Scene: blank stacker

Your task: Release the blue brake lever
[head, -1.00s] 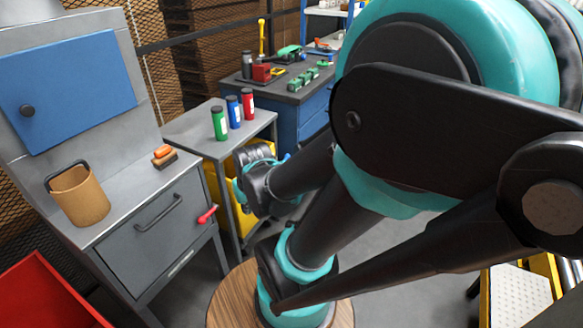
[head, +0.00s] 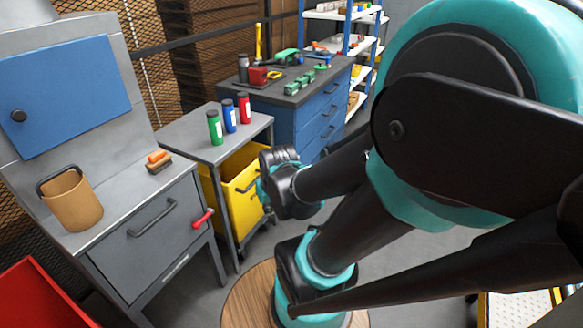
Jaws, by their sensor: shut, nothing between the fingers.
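I cannot make out a blue brake lever in the head view. A red lever-like handle (head: 203,218) sticks out at the right front of the grey workbench. A yellow wheeled bin (head: 235,185) stands under the small side table, partly behind my arm. My arm reaches down from the upper right, and its dark and teal joints cover the middle. My gripper's fingers do not show; I cannot tell where they are relative to any lever.
The grey workbench (head: 110,232) at left carries a brown bucket (head: 72,203) and a brush (head: 158,161). Green, blue and red bottles stand on the side table (head: 195,140). A blue drawer cabinet (head: 315,118) is behind. A round wooden top (head: 240,305) lies below my arm. Grey floor shows left of it.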

